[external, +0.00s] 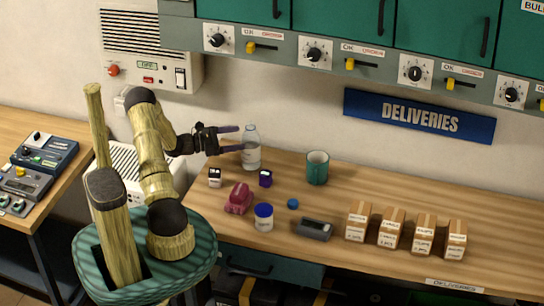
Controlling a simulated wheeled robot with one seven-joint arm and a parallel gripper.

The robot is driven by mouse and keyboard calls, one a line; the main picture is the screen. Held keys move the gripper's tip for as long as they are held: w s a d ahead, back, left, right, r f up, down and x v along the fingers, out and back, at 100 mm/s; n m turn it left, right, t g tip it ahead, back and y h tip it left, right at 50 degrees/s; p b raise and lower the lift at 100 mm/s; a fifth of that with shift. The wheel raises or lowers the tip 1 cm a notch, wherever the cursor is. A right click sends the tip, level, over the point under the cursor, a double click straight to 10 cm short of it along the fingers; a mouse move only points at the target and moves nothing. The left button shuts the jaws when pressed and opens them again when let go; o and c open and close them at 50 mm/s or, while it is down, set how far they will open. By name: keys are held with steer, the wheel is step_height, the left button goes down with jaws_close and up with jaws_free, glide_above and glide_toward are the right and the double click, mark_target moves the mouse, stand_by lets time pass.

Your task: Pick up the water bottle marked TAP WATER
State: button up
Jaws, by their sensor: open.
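A clear water bottle (252,155) with a pale label band stands upright at the back left of the wooden bench, near the wall. The writing on its label is too small to read. My gripper (241,138) is at the bottle's left side, at about the height of its upper part, with its two dark purple fingers pointing right. The fingers are apart and the lower fingertip reaches the bottle's edge in the picture. I cannot tell whether it touches the bottle or whether the bottle is between the fingers.
The bench (340,258) also holds a teal mug (317,168), a maroon object (239,198), a blue-lidded jar (264,218), a dark device (314,229), small blocks and several cardboard boxes (392,228). Green cabinets (340,20) hang above.

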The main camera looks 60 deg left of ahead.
mark_target(255, 148)
step_height(255, 148, down, 6)
steer(key=shift+r, duration=0.2)
steer(key=shift+w+d+r, duration=0.1)
steer(key=shift+w+d, duration=0.1)
steer(key=shift+w, duration=0.35)
steer(key=shift+w+d+p, duration=0.1)
steer(key=shift+w+p, duration=0.25)
steer(key=shift+w, duration=0.25)
steer(key=p+x, duration=0.2)
steer(key=x, duration=0.3)
steer(key=shift+w, duration=0.2)
